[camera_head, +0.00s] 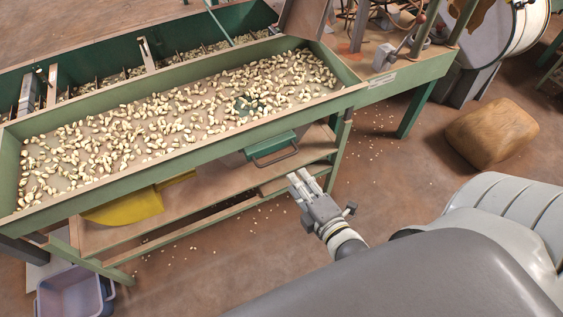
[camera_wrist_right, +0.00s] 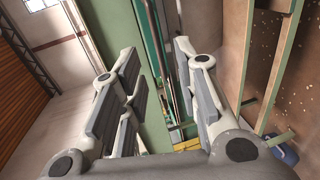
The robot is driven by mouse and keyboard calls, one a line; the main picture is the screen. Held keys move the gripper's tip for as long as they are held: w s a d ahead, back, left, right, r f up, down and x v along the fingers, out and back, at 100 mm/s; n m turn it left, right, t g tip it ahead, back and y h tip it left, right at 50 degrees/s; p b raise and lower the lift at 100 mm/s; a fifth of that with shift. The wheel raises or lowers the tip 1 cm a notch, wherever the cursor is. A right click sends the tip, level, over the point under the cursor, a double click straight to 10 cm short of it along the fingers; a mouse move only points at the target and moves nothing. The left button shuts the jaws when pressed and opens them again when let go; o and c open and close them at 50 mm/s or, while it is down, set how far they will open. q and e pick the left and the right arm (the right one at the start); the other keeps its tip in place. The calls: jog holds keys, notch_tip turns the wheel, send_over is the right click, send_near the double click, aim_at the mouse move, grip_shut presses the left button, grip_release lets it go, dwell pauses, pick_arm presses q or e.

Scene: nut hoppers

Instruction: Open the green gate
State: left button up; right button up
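The green gate (camera_head: 270,147) sits at the front side of the nut-filled tray, a green panel with a dark bar handle (camera_head: 276,157) along its lower edge. It looks closed, though I cannot tell for sure. My right gripper (camera_head: 297,178) is just below and to the right of the handle, apart from it in the head view. In the right wrist view its two fingers (camera_wrist_right: 165,30) are spread with nothing held, and green surfaces show beyond and between them. My left gripper is not in view.
The green-framed tray (camera_head: 348,92) holds many pale nuts. A purple bin (camera_head: 75,293) stands at lower left, a brown sack (camera_head: 491,134) at right. Open floor lies in front.

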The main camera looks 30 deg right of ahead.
aim_at(281, 158)
jog(key=x, duration=0.5)
jog(key=b+x, duration=0.1)
jog(key=x, duration=0.4)
jog(key=shift+w+r, duration=0.15)
jog(key=shift+w, duration=0.3)
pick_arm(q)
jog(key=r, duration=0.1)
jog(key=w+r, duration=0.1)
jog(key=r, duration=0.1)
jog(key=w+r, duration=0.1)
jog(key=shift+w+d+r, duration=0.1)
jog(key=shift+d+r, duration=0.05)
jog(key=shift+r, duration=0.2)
pick_arm(e)
grip_shut()
